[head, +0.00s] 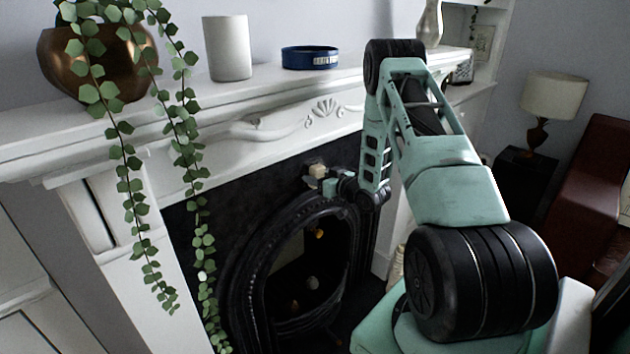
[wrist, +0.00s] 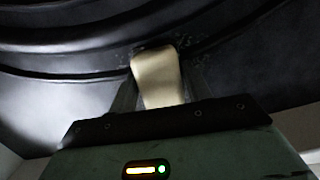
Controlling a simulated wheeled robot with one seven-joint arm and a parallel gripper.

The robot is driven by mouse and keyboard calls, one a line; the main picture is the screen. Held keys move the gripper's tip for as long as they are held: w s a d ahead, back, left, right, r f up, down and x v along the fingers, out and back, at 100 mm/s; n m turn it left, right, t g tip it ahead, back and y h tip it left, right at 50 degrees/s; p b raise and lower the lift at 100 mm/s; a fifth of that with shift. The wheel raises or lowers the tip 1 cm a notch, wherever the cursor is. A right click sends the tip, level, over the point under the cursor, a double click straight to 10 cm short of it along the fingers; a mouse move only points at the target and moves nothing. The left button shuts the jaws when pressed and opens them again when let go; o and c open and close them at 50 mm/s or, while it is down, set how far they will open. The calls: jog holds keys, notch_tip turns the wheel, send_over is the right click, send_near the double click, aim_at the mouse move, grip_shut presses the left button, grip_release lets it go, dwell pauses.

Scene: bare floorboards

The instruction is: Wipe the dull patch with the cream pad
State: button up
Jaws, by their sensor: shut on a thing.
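The cream pad (head: 317,170) is small and pale, and sits between the fingers of my gripper (head: 320,180). In the wrist view the cream pad (wrist: 157,78) stands upright between the two dark fingers of my gripper (wrist: 158,88), which is shut on it. In the head view the pad is in front of the black fireplace surround, near the top of its arch. Dark curved metal lies right behind the pad in the wrist view; I cannot tell whether they touch. I cannot make out the dull patch for certain; paler areas show on the metal.
A white mantelpiece (head: 250,110) juts out above my gripper. On it stand a copper pot (head: 70,65) with trailing vines, a white cylinder (head: 228,48) and a blue round tin (head: 310,58). The vines (head: 190,150) hang left of the fireplace opening. A lamp (head: 553,95) stands at right.

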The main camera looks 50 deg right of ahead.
aim_at(326, 163)
jog(key=shift+d+b, duration=0.9)
jog(key=shift+d, duration=2.7)
jog(key=shift+w+a+b, duration=0.15)
jog(key=shift+a+b, duration=0.05)
jog(key=shift+a, duration=3.45)
jog(key=shift+w+a+b, duration=0.15)
jog(key=shift+a, duration=3.5)
jog(key=shift+r+p, duration=0.4)
jog(key=shift+r, duration=0.4)
jog(key=shift+s+d+f+b, duration=0.1)
jog(key=shift+s+d+b, duration=0.1)
jog(key=shift+d, duration=0.7)
jog(key=shift+s+d+b, duration=0.1)
jog(key=shift+d+b, duration=0.05)
jog(key=shift+d, duration=0.75)
jog(key=shift+s+d+b, duration=0.2)
jog(key=shift+d+b, duration=0.6)
jog(key=shift+d, duration=4.65)
jog(key=shift+a, duration=1.95)
